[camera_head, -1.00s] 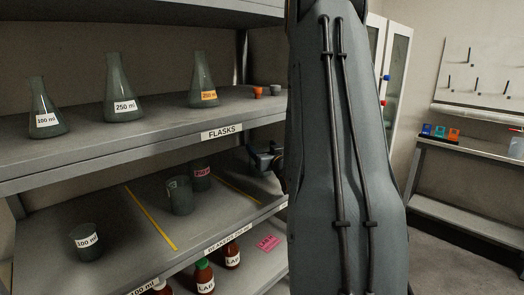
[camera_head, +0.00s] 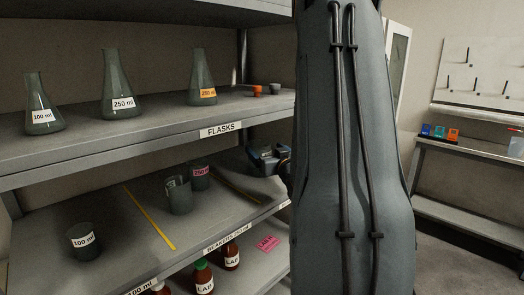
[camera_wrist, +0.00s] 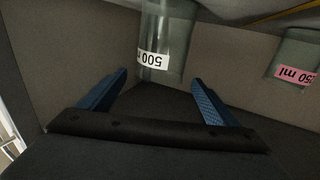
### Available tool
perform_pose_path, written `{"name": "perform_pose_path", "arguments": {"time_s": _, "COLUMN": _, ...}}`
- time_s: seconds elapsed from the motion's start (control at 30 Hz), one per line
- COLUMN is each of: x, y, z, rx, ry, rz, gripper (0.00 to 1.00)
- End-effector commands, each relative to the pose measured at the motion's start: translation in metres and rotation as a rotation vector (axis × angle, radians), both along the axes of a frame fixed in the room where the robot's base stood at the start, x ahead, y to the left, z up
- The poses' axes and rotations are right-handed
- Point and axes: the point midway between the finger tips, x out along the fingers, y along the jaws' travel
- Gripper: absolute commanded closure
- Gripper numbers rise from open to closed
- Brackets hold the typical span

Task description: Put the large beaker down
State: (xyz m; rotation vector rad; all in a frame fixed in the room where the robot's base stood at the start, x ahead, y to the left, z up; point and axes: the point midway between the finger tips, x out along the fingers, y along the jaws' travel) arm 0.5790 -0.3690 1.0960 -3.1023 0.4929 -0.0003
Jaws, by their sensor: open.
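The large clear beaker with a white 500 ml label (camera_wrist: 153,60) shows upside down in the wrist view, ahead of my gripper. It appears to stand on the shelf; its rim is out of frame. My gripper (camera_wrist: 159,78) is open, its two blue fingers apart and nothing held between them. A gap shows between the fingertips and the beaker's label. In the head view my gripper (camera_head: 265,160) is over the right part of the middle shelf, partly covered by my arm. I cannot make out the 500 ml beaker there.
A pink-labelled 250 ml beaker (camera_head: 200,177) and a clear beaker (camera_head: 178,195) stand left of my gripper. A 100 ml beaker (camera_head: 83,241) is farther left, past a yellow line (camera_head: 150,218). The flask shelf (camera_head: 160,132) hangs above, limiting height.

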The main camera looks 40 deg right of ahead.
Motion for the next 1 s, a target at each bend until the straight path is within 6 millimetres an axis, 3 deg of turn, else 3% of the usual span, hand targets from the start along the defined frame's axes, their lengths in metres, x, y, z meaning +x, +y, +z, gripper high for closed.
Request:
{"name": "perform_pose_path", "arguments": {"time_s": 0.2, "x": -0.044, "y": 0.013, "z": -0.001, "rx": 0.0, "ry": -0.001, "rz": -0.003, "gripper": 0.16}}
{"name": "perform_pose_path", "arguments": {"time_s": 0.4, "x": -0.068, "y": 0.022, "z": -0.001, "rx": 0.0, "ry": 0.0, "rz": -0.001, "gripper": 0.16}}
{"name": "perform_pose_path", "arguments": {"time_s": 1.0, "x": -0.076, "y": 0.025, "z": 0.0, "rx": 0.0, "ry": 0.0, "rz": 0.0, "gripper": 0.16}}
